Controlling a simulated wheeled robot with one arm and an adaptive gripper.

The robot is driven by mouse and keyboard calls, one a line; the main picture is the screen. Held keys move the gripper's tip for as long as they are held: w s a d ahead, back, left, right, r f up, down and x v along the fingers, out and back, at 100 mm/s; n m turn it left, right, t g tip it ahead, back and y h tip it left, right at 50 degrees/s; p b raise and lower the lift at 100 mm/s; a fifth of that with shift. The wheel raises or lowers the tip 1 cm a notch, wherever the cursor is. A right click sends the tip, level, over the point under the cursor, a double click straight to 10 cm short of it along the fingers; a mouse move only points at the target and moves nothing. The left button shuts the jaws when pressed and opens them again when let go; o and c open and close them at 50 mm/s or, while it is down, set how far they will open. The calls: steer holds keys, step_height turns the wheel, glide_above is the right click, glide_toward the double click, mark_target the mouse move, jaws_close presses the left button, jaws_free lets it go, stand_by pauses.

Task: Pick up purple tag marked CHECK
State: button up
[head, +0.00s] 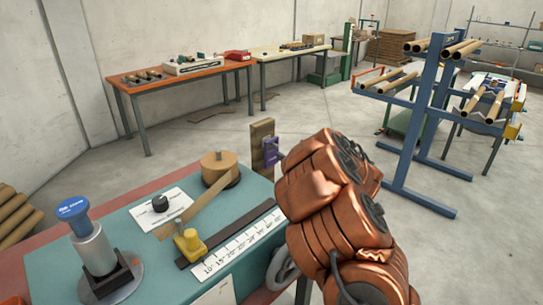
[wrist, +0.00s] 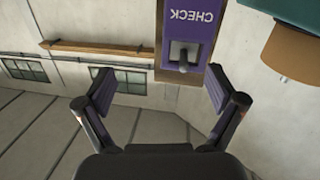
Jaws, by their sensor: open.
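The purple tag (wrist: 192,30) marked CHECK shows upside down in the wrist view, hanging on a dark peg against a wooden board (wrist: 164,75). In the head view the purple tag (head: 270,152) is on the upright wooden board (head: 260,133) at the far edge of the teal bench. My gripper (wrist: 158,88) is open and empty in the wrist view. Its two fingers are spread below the tag in that picture, the right finger close to the tag's lower edge. In the head view my copper-coloured arm hides the gripper.
The teal bench top (head: 150,235) holds a blue-capped cylinder (head: 92,240), a yellow-knobbed arm (head: 190,243), a brown roll (head: 219,168) and a white ruler (head: 240,245). A blue rack (head: 420,130) with cardboard tubes stands right. The floor behind the board is clear.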

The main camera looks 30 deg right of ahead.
mark_target(271, 150)
steer(key=w+a, duration=0.1)
steer(key=w, duration=0.1)
steer(key=w+a+f+y+p, duration=0.1)
steer(key=w, duration=0.1)
steer(key=w+a+y+p, duration=0.1)
steer(key=w+a, duration=0.1)
steer(key=shift+f+n, duration=0.25)
steer(key=shift+n, duration=0.05)
steer(key=shift+w+f, duration=0.1)
steer(key=shift+w, duration=0.1)
steer(key=shift+c, duration=0.3)
steer(key=c, duration=1.2)
